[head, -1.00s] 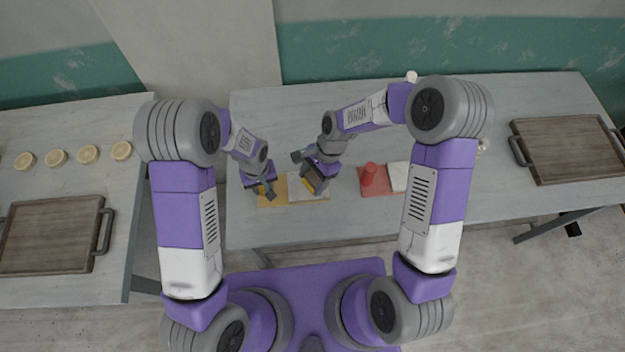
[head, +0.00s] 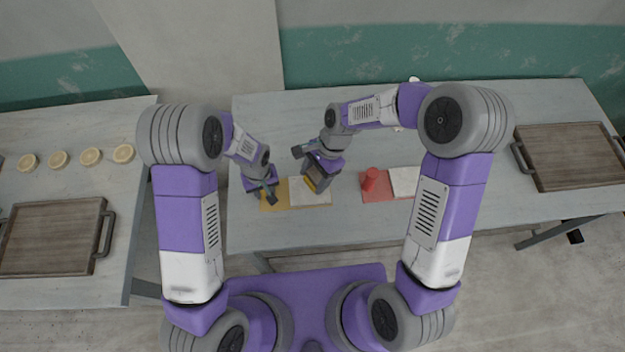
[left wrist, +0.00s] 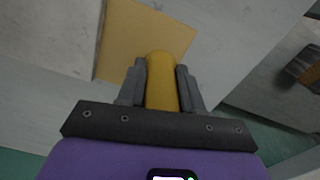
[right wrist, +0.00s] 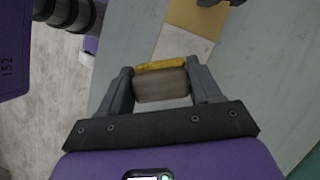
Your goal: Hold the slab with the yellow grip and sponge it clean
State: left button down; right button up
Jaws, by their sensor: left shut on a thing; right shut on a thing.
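The slab (head: 322,198) is a pale block on the right part of a yellow board (head: 288,207). In the left wrist view my left gripper (left wrist: 161,80) is shut on an upright yellow grip (left wrist: 161,78) at the board's edge. In the head view my left gripper (head: 262,190) covers that grip. My right gripper (head: 313,183) is shut on a sponge (right wrist: 162,86), brown with a yellow face, over or beside the slab. I cannot tell whether the sponge touches the slab. The slab also shows in the right wrist view (right wrist: 185,52).
To the right lies a red board (head: 377,193) with a red grip (head: 370,178) and a pale slab (head: 403,182). A wooden tray (head: 570,155) sits at the table's right. A left table holds another tray (head: 50,240) and several round pale pieces (head: 90,157).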

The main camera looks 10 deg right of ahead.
pick_arm(q)
jog(key=c, duration=0.7)
grip_release()
jog(key=shift+o, duration=0.2)
notch_tip(320, 180, up, 12)
jog(key=shift+r, duration=0.1)
jog(key=shift+s, duration=0.1)
